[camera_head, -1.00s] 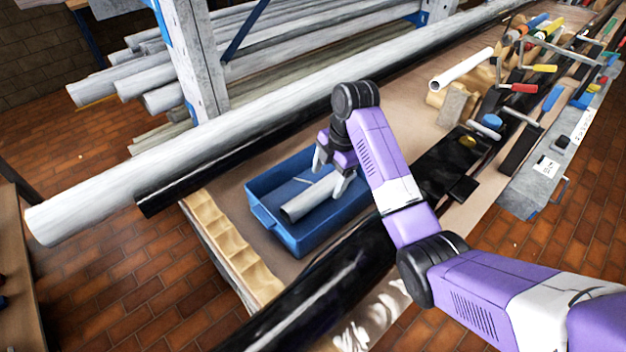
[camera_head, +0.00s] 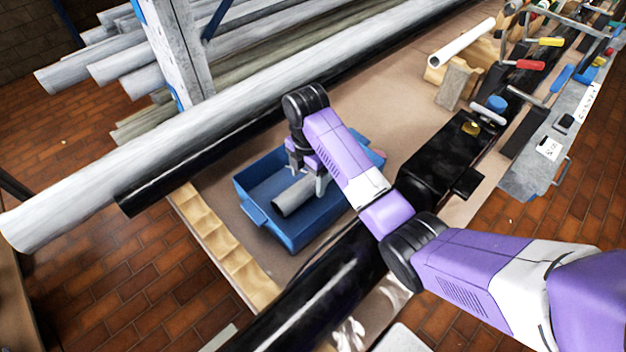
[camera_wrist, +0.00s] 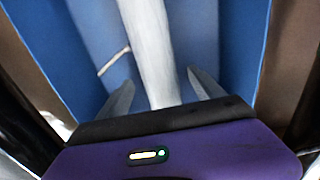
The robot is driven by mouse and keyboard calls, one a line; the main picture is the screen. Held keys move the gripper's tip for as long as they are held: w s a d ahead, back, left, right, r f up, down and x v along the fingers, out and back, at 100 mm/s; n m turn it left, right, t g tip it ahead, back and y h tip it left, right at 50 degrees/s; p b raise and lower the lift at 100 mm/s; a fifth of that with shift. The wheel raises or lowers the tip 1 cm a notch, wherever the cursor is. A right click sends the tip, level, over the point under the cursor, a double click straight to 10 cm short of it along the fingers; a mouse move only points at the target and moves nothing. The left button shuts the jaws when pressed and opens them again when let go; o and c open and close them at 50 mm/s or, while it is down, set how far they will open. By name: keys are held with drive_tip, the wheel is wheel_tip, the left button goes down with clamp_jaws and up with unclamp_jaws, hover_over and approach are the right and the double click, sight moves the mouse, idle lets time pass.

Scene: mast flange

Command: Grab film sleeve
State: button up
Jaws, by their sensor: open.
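A pale grey tube, which I take for the film sleeve (camera_head: 293,198), lies in a blue bin (camera_head: 293,238) on the bench. My gripper (camera_head: 307,174) is over the bin, with its fingers reaching down at the tube's far part. In the wrist view, the film sleeve (camera_wrist: 150,45) runs lengthwise between the two fingers of my gripper (camera_wrist: 160,78). The fingers are apart, with a gap visible on each side of the sleeve. The sleeve's far part is hidden by my gripper in the head view.
A long white pipe (camera_head: 190,150) and a black pipe (camera_head: 170,185) lie behind the bin. A thick glossy black pipe (camera_head: 320,290) lies in front of it. A white thin strip (camera_wrist: 114,61) lies beside the sleeve. Clamps and tools crowd the bench's right side.

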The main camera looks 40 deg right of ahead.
drive_tip(key=shift+f, duration=1.4)
drive_tip(key=c, duration=1.5)
drive_tip(key=shift+o, duration=0.2)
drive_tip(key=shift+r, duration=0.1)
